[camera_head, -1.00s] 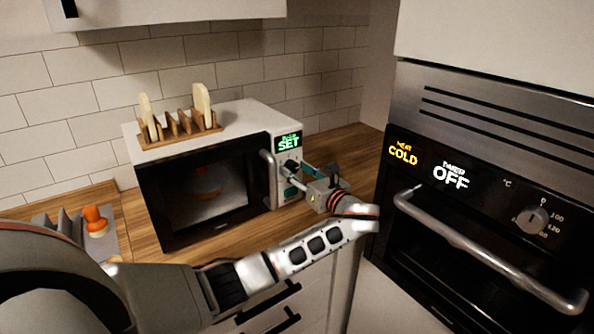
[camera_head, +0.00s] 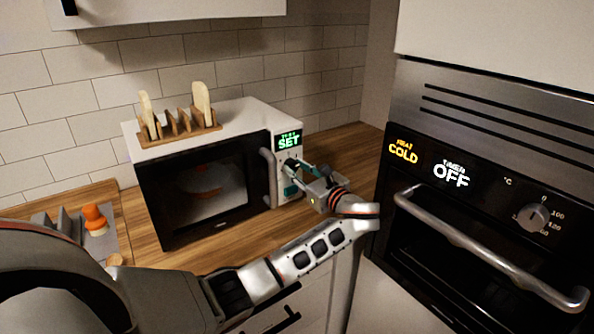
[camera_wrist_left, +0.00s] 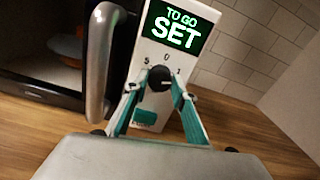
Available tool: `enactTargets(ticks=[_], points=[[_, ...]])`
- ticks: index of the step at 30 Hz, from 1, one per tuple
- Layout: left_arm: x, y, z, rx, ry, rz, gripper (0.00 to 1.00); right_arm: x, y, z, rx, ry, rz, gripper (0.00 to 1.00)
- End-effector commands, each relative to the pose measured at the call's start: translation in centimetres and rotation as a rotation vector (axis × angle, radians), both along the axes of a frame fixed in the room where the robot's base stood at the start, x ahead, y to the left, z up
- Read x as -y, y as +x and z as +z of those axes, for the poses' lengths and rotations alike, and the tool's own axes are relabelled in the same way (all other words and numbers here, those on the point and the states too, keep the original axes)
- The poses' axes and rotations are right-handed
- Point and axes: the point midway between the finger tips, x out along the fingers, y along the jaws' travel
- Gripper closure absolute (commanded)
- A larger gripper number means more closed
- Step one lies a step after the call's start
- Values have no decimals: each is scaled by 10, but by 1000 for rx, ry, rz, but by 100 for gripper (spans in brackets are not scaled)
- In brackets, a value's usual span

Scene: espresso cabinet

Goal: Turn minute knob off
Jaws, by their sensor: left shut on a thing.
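The microwave (camera_head: 165,146) stands on the wooden counter with its door shut. Its display (camera_head: 288,140) glows green and reads "SET"; in the left wrist view the display (camera_wrist_left: 180,29) reads "TO GO SET". The dark round minute knob (camera_wrist_left: 160,78) sits below the display, with the marks 5, 0 and 1 around its top. My left gripper (camera_wrist_left: 161,84) has its two teal fingertips on either side of the knob, shut on it. In the head view the left gripper (camera_head: 302,168) reaches the microwave's panel from the right and hides most of the knob. My right gripper is not in view.
A wooden rack (camera_head: 183,126) with bread slices stands on top of the microwave. The microwave's handle (camera_wrist_left: 103,62) is close to the left finger. An oven (camera_head: 470,180) with a long handle is at right. Bare counter lies right of the microwave.

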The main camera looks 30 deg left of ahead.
Motion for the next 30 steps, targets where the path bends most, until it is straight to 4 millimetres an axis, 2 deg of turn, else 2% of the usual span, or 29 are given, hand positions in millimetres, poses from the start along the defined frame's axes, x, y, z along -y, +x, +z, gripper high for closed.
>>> enactTargets(ticks=[17, 30], points=[[0, -1, -4, 507, -213, 1, 96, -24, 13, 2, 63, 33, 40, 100], [0, -1, -6, 879, -367, 2, 96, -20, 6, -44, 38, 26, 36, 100]])
